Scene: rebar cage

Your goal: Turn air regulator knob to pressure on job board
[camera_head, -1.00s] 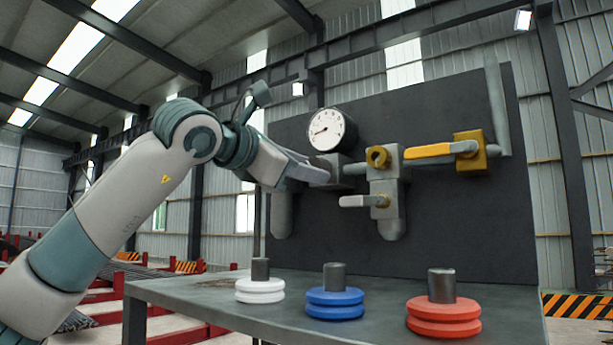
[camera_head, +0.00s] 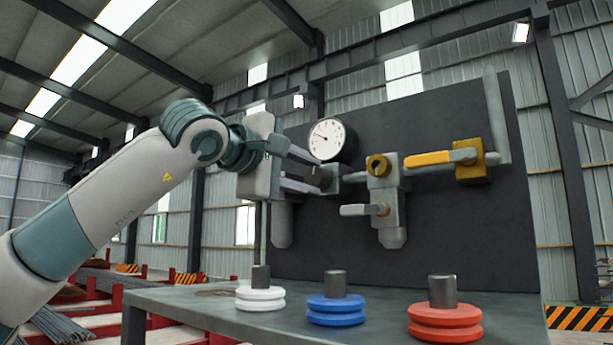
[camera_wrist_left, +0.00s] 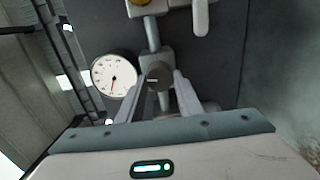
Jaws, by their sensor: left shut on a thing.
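The air regulator (camera_head: 353,171) is a grey block on a dark upright panel (camera_head: 450,240), below a round white pressure gauge (camera_head: 327,139). My left gripper (camera_head: 326,180) is at the regulator's front, its two fingers one above the other. In the left wrist view, the dark round knob (camera_wrist_left: 158,74) sits between the fingertips of my left gripper (camera_wrist_left: 160,82), which is shut on it. The gauge (camera_wrist_left: 115,77) shows there with a red needle. In the head view the fingers mostly hide the knob. My right gripper is not in view.
Right of the regulator are a brass fitting (camera_head: 377,166), a grey lever (camera_head: 362,209) and a yellow-handled valve (camera_head: 440,158). On the table (camera_head: 190,301) stand white (camera_head: 260,298), blue (camera_head: 335,310) and red (camera_head: 444,323) ring stacks on dark posts.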

